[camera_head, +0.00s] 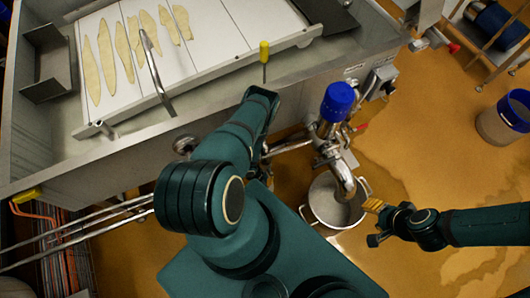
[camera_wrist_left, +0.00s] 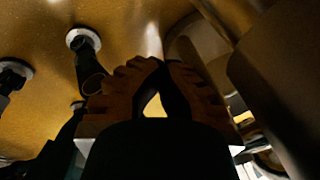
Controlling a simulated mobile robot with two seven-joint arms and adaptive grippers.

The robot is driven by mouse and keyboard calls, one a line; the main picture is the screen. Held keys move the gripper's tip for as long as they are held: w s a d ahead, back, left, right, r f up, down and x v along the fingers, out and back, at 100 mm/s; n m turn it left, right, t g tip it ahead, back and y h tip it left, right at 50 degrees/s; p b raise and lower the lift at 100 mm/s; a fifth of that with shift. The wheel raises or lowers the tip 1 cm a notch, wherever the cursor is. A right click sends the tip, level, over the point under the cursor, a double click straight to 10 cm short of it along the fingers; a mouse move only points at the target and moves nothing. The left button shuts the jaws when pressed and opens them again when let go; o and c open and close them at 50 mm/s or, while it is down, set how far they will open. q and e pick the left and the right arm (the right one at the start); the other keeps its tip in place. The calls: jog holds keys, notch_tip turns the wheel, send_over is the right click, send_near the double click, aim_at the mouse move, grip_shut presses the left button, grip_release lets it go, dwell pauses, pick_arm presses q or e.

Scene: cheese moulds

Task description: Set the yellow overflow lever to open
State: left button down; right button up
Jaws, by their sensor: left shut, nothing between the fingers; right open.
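A yellow-gripped lever (camera_head: 264,52) stands upright on a thin rod at the front rim of the steel vat in the head view. A second yellow piece (camera_head: 27,196) sits low at the vat's left end; I cannot tell whether it is a lever. My left arm reaches up toward the vat front just below the upright lever; its gripper is hidden in the head view. In the left wrist view my left gripper (camera_wrist_left: 158,65) is shut and empty, with floor and dark feet beyond it. My right gripper (camera_head: 374,222) is open and empty beside the steel pot.
The steel vat (camera_head: 95,160) holds white boards with pale strips. A blue-topped valve (camera_head: 338,101) and pipe stand above a pot (camera_head: 335,200). A red handle (camera_head: 361,128) is beside them. Wet floor (camera_head: 430,110) lies open between.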

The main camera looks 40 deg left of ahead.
pick_arm(q)
notch_tip(320, 180, up, 8)
jog(key=shift+w+r, duration=0.25)
jog(key=shift+s, duration=0.1)
